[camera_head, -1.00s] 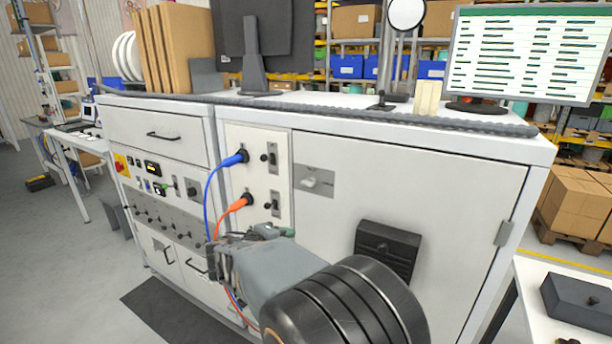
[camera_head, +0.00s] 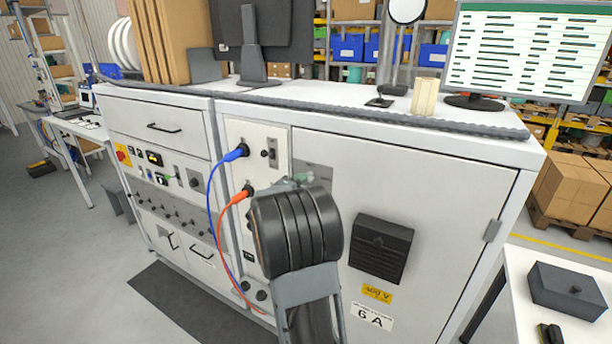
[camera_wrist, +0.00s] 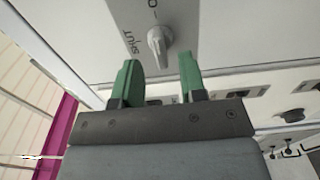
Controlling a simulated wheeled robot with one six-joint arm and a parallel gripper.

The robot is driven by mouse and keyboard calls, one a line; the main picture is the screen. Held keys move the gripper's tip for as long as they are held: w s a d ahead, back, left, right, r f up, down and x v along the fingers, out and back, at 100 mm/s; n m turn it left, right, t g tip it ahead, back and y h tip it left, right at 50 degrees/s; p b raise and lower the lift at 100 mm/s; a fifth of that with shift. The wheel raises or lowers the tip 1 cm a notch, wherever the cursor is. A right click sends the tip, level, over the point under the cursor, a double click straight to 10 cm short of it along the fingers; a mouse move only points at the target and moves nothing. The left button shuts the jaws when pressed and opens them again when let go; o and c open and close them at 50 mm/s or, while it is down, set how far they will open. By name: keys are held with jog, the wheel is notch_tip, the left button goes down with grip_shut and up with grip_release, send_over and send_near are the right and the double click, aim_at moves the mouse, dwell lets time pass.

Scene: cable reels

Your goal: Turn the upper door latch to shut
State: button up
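The upper door latch (camera_wrist: 160,42) is a light grey knob on a grey plate (camera_wrist: 193,25) marked "SHUT" and "O". Its handle lies across the line toward the SHUT mark, as far as I can tell. In the wrist view my gripper (camera_wrist: 158,73) is open, with a green finger on either side below the latch. In the head view my gripper (camera_head: 301,178) is in front of the latch plate (camera_head: 318,176), and my arm hides the latch knob.
A blue plug (camera_head: 238,153) and an orange plug (camera_head: 242,195) with hanging cables are just left of my gripper. A dark vent box (camera_head: 381,248) juts from the cabinet door (camera_head: 440,190) to the right. A monitor (camera_head: 528,50) stands on top.

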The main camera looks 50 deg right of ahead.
jog(key=shift+p+x, duration=0.55)
jog(key=shift+x, duration=1.25)
jog(key=shift+c, duration=0.4)
jog(key=c, duration=0.5)
